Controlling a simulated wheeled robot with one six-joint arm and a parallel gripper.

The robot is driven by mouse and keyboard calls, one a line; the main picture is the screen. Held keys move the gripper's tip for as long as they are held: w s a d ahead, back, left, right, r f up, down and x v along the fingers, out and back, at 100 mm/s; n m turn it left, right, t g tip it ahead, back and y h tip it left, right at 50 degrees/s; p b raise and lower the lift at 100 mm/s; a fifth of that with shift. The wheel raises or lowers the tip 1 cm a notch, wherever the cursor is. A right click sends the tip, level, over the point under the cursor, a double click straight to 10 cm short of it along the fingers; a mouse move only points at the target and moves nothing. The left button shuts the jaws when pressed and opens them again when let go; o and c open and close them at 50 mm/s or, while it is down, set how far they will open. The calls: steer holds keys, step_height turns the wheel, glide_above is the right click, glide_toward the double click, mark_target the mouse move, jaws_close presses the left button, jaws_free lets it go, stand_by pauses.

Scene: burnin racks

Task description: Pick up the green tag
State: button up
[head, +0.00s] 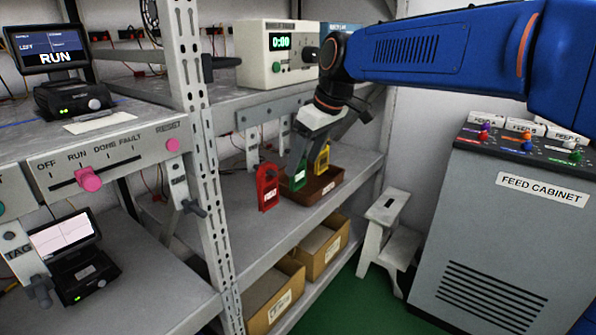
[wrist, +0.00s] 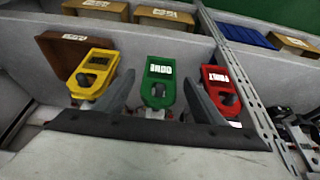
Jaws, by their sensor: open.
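The green tag (head: 299,180) stands on the middle shelf between the red tag (head: 267,187) and the yellow tag (head: 322,159). In the wrist view the green tag (wrist: 172,72) is upright in the picture, with a white label and a hole. My gripper (head: 297,160) is at the green tag and partly covers it in the head view. In the wrist view my open gripper (wrist: 160,88) has one finger on each side of the green tag, with gaps visible. The yellow tag (wrist: 93,72) is left of the fingers and the red tag (wrist: 220,84) is right.
A brown tray (head: 322,193) sits by the green and yellow tags. A rack post (head: 205,130) stands left of the tags. A timer box (head: 277,53) is on the shelf above. Cardboard bins (head: 325,247) are below. A white step stool (head: 388,235) and the feed cabinet (head: 480,225) stand right.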

mark_target(300, 165)
steer(key=x, duration=0.4)
steer(key=shift+w+a+f, duration=0.1)
steer(key=shift+a+f, duration=0.1)
steer(key=shift+f, duration=0.05)
steer(key=c, duration=1.1)
steer(key=shift+r, duration=0.2)
